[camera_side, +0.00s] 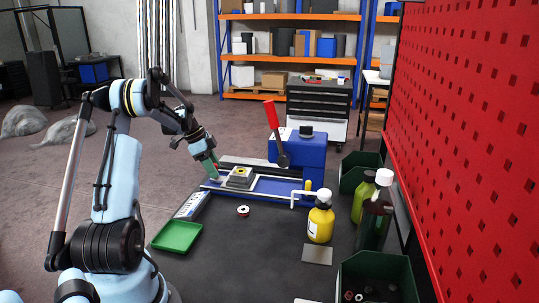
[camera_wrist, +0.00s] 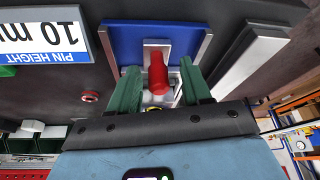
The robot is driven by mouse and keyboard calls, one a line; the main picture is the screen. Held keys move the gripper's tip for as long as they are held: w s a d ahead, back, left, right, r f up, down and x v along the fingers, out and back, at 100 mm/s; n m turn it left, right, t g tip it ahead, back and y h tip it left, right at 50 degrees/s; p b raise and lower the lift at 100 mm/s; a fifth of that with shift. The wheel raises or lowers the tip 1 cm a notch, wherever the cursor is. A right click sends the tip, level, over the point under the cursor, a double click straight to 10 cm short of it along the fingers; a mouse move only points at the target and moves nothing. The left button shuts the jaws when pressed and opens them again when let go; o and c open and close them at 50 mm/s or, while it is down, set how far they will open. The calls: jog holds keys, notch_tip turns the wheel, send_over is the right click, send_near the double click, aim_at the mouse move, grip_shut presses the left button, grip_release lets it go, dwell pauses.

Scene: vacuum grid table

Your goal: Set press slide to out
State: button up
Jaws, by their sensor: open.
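The blue press (camera_side: 305,153) with its red-handled lever (camera_side: 271,115) stands on the table. Its slide carries a grey block with a yellow ring (camera_side: 240,176), left of the press head and clear of it. My gripper (camera_side: 212,176) is low over the left end of the blue press base (camera_side: 275,186). In the wrist view, my green fingers (camera_wrist: 160,74) are apart, one on each side of a red knob (camera_wrist: 157,72) in front of a pale plate. I cannot tell whether either finger touches the knob. The fingers hide part of the slide's end.
A pin height display (camera_side: 191,205) and a green tray (camera_side: 178,236) lie in front of the press. A small ring (camera_side: 243,211), a yellow bottle (camera_side: 320,222) and green bins (camera_side: 375,277) are nearby. A red pegboard (camera_side: 470,130) bounds the right side.

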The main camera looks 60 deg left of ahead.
jog(key=v, duration=0.5)
notch_tip(320, 180, up, 7)
dwell(0.4)
jog(key=w+d+r+n+y, duration=0.1)
jog(key=w+d+r+n, duration=0.15)
jog(key=d, duration=0.75)
jog(key=w+d+r+n, duration=0.15)
jog(key=w+d, duration=0.25)
jog(key=d, duration=0.7)
jog(key=s+d+f+n+t, duration=0.1)
jog(key=s+d+f, duration=0.1)
jog(key=d, duration=0.8)
jog(key=s+d+f+n+t+y, duration=0.1)
jog(key=s+d+f+t, duration=0.1)
jog(key=d, duration=0.8)
jog(key=s+f, duration=0.1)
jog(key=s, duration=0.1)
jog(key=shift+s+f, duration=0.2)
jog(key=shift+s, duration=0.2)
